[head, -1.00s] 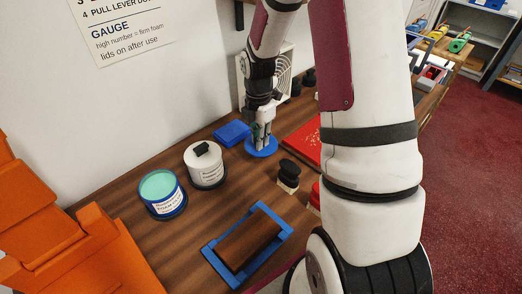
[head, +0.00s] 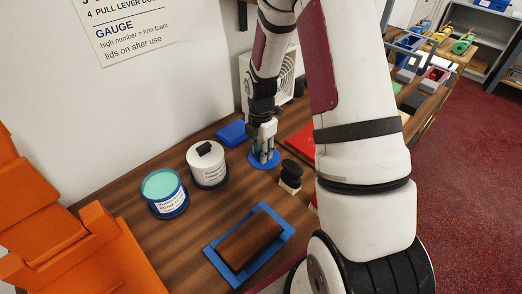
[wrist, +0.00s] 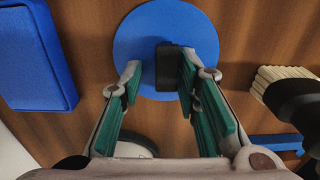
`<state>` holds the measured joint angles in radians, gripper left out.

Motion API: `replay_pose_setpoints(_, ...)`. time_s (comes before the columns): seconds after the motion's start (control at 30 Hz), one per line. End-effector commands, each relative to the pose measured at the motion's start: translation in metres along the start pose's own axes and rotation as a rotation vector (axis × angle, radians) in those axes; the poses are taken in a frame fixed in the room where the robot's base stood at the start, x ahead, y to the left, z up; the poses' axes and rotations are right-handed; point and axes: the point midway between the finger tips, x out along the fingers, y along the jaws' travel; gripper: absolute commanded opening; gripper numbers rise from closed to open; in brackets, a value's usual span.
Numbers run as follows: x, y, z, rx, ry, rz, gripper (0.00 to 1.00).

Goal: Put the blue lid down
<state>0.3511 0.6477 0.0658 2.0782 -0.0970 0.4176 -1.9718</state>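The blue lid (head: 263,161) is a flat round disc with a black block handle. It appears to lie flat on the wooden counter, between the blue block and the black-knobbed stamp. In the wrist view the lid (wrist: 135,38) is just beyond my fingertips, with its handle (wrist: 173,68) between them. My gripper (wrist: 158,85) is open around the handle. A gap shows on the left of the handle; the right finger overlaps its edge. In the head view my gripper (head: 264,150) points down over the lid and hides part of it.
A blue-banded tin with mint contents (head: 160,186) and a white tin with a black-handled lid (head: 208,168) stand left. The blue block (head: 232,132), stamp (head: 290,176), red tray (head: 302,141) and blue-framed brown block (head: 247,242) are nearby. Orange bins (head: 85,240) stand front left.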

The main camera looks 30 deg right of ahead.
Motion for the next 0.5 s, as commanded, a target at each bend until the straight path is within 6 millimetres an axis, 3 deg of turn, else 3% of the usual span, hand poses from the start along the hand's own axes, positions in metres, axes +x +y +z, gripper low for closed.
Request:
replay_pose_setpoints(0.33,0.001,-0.002,-0.001,0.000,0.002,-0.005,0.35)
replay_pose_setpoints(0.5,-0.013,-0.001,0.000,0.001,0.001,-0.001,0.35)
